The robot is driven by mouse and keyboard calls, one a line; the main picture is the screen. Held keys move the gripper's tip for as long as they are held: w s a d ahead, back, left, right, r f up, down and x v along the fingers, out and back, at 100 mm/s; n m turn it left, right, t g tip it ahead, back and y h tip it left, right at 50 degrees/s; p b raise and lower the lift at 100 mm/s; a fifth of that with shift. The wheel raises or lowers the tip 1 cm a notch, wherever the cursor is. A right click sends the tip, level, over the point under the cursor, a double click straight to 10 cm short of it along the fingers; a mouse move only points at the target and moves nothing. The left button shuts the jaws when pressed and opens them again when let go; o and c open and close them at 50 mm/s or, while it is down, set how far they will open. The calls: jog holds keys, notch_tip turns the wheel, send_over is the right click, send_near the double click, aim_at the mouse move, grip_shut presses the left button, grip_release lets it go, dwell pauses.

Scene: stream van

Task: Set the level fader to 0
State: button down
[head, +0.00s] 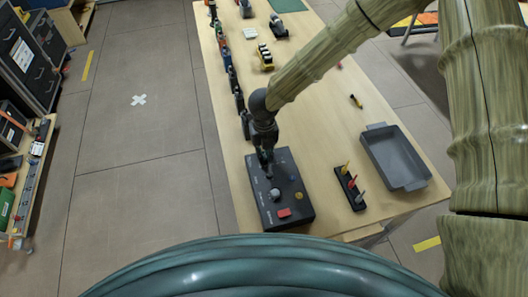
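A dark grey control box (300,213) sits at the near left corner of the wooden table. Its top carries a red block-like control (284,213), a pale round knob (275,194) and a small yellow control (299,195). Small markings on it are too small to read. My gripper (267,173) points down over the box's far left part, close to its top. Whether it touches the box cannot be told. I cannot make out the level fader or its setting; the gripper covers that part of the box. The fingers are too small and dark to show their opening.
The wooden table (330,125) has a grey tray (395,160) and a black rack with coloured tools (350,188) right of the box. Several tools line the left edge. The table's middle is mostly clear.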

aim_at(282, 154)
jog(key=shift+s+a+r, duration=0.1)
jog(key=shift+s+r, duration=0.05)
jog(key=shift+w+d+r+p, duration=0.1)
jog(key=shift+w+d+p, duration=0.2)
jog(key=shift+d, duration=0.75)
jog(key=shift+w+d+f+p, duration=0.15)
jog(key=shift+w+d, duration=0.15)
jog(key=shift+d, duration=0.7)
jog(key=shift+w+d+r+p, duration=0.15)
jog(key=shift+w+d+p, duration=0.15)
jog(key=shift+d, duration=0.75)
jog(key=c, duration=1.5)
grip_release()
jog(key=shift+d, duration=0.2)
jog(key=shift+c, duration=0.2)
jog(key=shift+o, duration=0.3)
jog(key=shift+s, duration=0.15)
jog(key=shift+a, duration=0.15)
